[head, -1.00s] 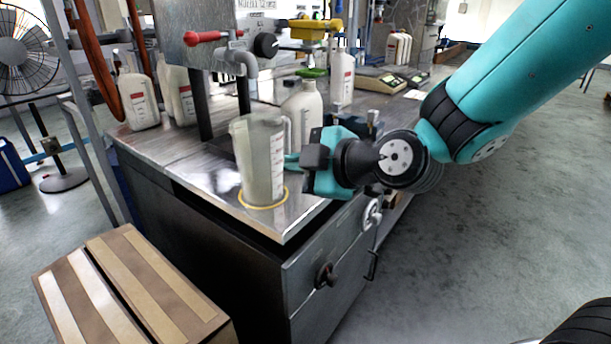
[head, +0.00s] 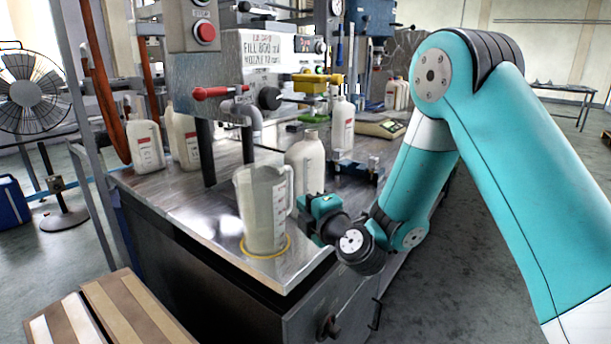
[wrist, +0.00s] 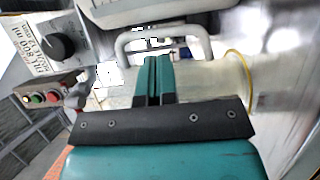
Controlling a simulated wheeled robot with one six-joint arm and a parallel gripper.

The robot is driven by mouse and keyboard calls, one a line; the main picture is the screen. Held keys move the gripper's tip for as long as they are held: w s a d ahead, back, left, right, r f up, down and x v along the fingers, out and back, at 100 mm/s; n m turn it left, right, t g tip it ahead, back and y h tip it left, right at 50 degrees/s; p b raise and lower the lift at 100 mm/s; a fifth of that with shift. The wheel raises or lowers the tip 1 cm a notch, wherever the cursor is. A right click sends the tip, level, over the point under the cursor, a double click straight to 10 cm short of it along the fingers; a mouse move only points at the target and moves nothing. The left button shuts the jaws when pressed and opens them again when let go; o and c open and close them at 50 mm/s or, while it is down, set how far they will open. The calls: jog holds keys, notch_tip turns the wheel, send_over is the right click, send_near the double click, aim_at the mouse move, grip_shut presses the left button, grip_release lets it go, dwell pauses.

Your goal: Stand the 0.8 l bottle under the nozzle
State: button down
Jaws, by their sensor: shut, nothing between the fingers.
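A clear measuring jug (head: 262,215) with a handle stands upright inside a yellow ring at the bench's front corner. My gripper (head: 299,211) is just right of the jug, by its handle side. In the wrist view the fingers (wrist: 153,80) are shut together and empty, with the jug (wrist: 205,85) close by. A white bottle (head: 307,165) stands behind the jug; other similar bottles stand around the bench, and I cannot tell which is the 0.8 l one. The grey bent nozzle pipe (head: 243,110) hangs from the filling panel, left of that bottle; its lower end is partly hidden.
The panel (head: 262,52) carries a fill sign, a red-handled valve (head: 212,92) and a black knob (head: 269,98). White bottles (head: 144,142) stand at the bench's left and another (head: 342,124) behind. A cardboard box (head: 100,310) lies in front. The bench's front left (head: 195,200) is clear.

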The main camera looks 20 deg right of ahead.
aim_at(300, 186)
jog(key=w+p, duration=0.1)
jog(key=w, duration=0.1)
jog(key=w+d+p, duration=0.1)
jog(key=w+p, duration=0.1)
jog(key=w, duration=0.1)
jog(key=shift+d+r, duration=0.1)
jog(key=shift+r, duration=0.05)
jog(key=shift+w+d+p, duration=0.2)
jog(key=shift+w+p, duration=0.1)
jog(key=shift+p, duration=0.05)
